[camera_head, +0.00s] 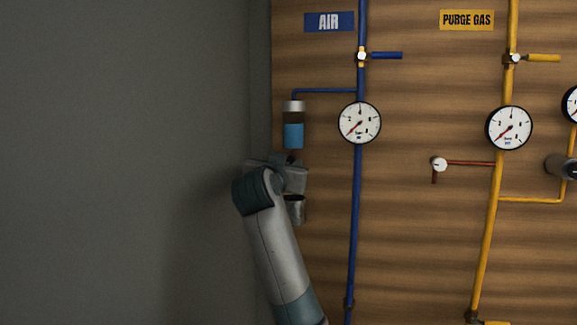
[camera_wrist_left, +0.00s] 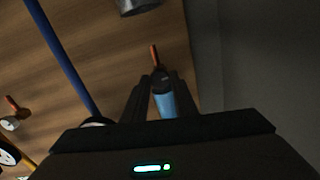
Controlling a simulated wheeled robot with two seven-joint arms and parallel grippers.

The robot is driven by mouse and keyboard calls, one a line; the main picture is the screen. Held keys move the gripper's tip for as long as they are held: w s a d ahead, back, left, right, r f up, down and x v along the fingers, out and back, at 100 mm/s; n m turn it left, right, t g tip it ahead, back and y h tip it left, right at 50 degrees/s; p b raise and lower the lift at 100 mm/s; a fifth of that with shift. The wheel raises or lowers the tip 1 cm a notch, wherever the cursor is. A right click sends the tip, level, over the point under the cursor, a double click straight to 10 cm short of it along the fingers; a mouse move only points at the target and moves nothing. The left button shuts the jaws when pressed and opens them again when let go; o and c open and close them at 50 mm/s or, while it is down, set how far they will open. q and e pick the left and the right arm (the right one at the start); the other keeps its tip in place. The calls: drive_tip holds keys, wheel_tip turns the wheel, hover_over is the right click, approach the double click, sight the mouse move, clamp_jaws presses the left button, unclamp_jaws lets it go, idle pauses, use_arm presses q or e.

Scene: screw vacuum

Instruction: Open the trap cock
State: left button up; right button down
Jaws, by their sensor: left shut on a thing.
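The trap on the blue air line is a clear cup of blue liquid (camera_head: 293,136) with a metal cap; it also shows between my fingers in the left wrist view (camera_wrist_left: 166,104). A small red lever (camera_wrist_left: 155,57) of the trap cock sticks out past my fingertips. My left gripper (camera_wrist_left: 161,78) is shut on the cock just below the blue cup. In the head view my left gripper (camera_head: 292,160) covers the cock. A metal cup (camera_head: 296,209) hangs below the gripper and also shows in the wrist view (camera_wrist_left: 138,5). My right gripper is out of view.
The blue pipe (camera_head: 354,240) with a gauge (camera_head: 359,123) and blue-handled valve (camera_head: 386,55) runs right of the trap. A red-handled valve (camera_head: 439,165) and yellow pipe (camera_head: 488,230) stand farther right. A grey wall (camera_head: 130,160) is close on the left.

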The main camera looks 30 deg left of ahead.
use_arm(q)
drive_tip(key=n, duration=0.3)
drive_tip(key=shift+n, duration=0.3)
drive_tip(key=shift+n+b, duration=0.35)
drive_tip(key=shift+n, duration=0.55)
drive_tip(key=o, duration=1)
drive_tip(key=shift+o, duration=0.2)
